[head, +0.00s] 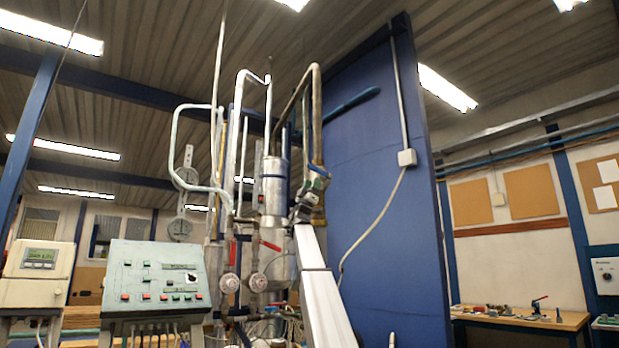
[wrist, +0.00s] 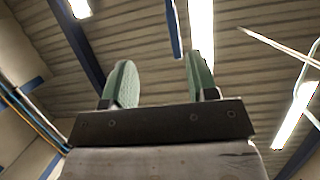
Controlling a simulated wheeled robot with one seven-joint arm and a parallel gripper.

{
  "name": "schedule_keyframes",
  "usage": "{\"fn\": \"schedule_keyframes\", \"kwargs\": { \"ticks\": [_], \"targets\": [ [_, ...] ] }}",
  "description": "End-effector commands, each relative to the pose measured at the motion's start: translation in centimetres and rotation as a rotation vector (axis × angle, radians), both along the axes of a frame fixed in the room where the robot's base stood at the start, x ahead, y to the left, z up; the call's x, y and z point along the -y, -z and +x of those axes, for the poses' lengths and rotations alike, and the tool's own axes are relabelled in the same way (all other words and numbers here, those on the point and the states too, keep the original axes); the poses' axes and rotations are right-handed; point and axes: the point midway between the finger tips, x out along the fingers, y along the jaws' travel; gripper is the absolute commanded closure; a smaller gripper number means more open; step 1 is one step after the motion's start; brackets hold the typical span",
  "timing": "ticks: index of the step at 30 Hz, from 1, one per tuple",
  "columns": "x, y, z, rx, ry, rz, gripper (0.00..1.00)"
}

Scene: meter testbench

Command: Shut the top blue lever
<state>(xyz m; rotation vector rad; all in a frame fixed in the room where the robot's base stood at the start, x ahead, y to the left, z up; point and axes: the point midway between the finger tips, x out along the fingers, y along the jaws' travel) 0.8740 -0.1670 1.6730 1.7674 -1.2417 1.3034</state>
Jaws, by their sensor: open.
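A dark teal-blue lever (head: 350,105) shows high in the head view, against the blue panel. It slants up to the right from the upper pipework, and its pivot is partly hidden by the pipes. My gripper (head: 316,182) is at the end of my white arm, below and left of the lever and apart from it in the picture. In the wrist view my gripper (wrist: 159,75) points up at the ceiling, its two green pads wide apart with nothing between them. The lever is not recognisable in the wrist view.
Bent pipes (head: 245,80) and a metal cylinder (head: 273,185) stand close to my gripper on the left. Red levers (head: 270,246) sit lower on the rig. The tall blue panel (head: 385,190) stands at the right. A control console (head: 155,280) is at lower left.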

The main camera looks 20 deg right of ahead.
Motion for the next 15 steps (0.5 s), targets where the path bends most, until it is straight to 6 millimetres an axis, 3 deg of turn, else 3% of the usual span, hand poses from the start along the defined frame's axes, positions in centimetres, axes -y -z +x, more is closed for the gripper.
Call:
{"fn": "schedule_keyframes", "kwargs": {
  "ticks": [7, 15],
  "targets": [
    [6.7, -0.5, -1.7, 0.052, -0.121, 0.303, 0.47],
    [13.4, 0.6, -2.5, 0.101, -0.301, 0.687, 0.47]
  ]
}}
